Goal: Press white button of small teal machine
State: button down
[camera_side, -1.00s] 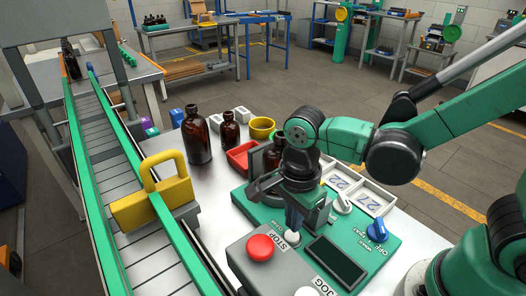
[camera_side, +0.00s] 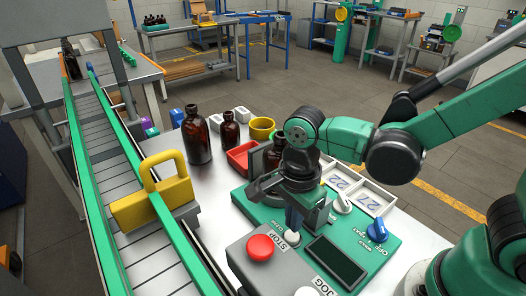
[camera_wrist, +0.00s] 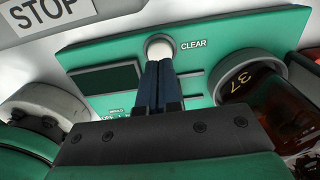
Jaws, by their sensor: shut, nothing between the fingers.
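The teal machine (camera_side: 384,248) lies on the table, with a dark screen (camera_side: 337,261) on its top. Its round white button (camera_wrist: 160,48) is beside the word CLEAR in the wrist view. In the side view the button (camera_side: 291,238) shows just below my fingertips. My gripper (camera_wrist: 158,70) is shut and empty, with its dark fingers pointing at the button. The fingertips reach the near edge of the button in the wrist view and hide a little of it. I cannot tell whether they touch it.
A grey box with a red STOP button (camera_side: 262,248) stands close on the left. More amber bottles (camera_side: 197,138), a red tray (camera_side: 239,157) and a yellow cup (camera_side: 262,128) stand behind. A conveyor (camera_side: 110,170) runs along the left.

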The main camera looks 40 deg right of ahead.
aim_at(292, 235)
jog(key=shift+f, duration=1.2)
dwell(0.8)
jog(key=shift+r, duration=3.5)
jog(key=shift+w+d+r+n+t, duration=0.15)
jog(key=shift+d+n+t, duration=0.25)
jog(key=shift+n, duration=0.4)
jog(key=d+n+t, duration=0.1)
jog(key=n, duration=0.1)
jog(key=d+r+n+t, duration=0.1)
jog(key=n, duration=0.1)
jog(key=w+d+n, duration=0.1)
jog(key=d+n, duration=0.1)
jog(key=n, duration=0.1)
jog(key=shift+r+t+y, duration=0.2)
jog(key=shift+t+y, duration=0.1)
jog(key=shift+t, duration=0.1)
jog(key=d+n+t, duration=0.1)
jog(key=n, duration=0.2)
jog(key=d+r+n+t, duration=0.1)
jog(key=d+n, duration=0.1)
jog(key=n, duration=0.1)
jog(key=w+d+n+t, duration=0.1)
jog(key=n, duration=0.2)
jog(key=shift+d+r+t, duration=0.25)
jog(key=shift+r+t, duration=0.05)
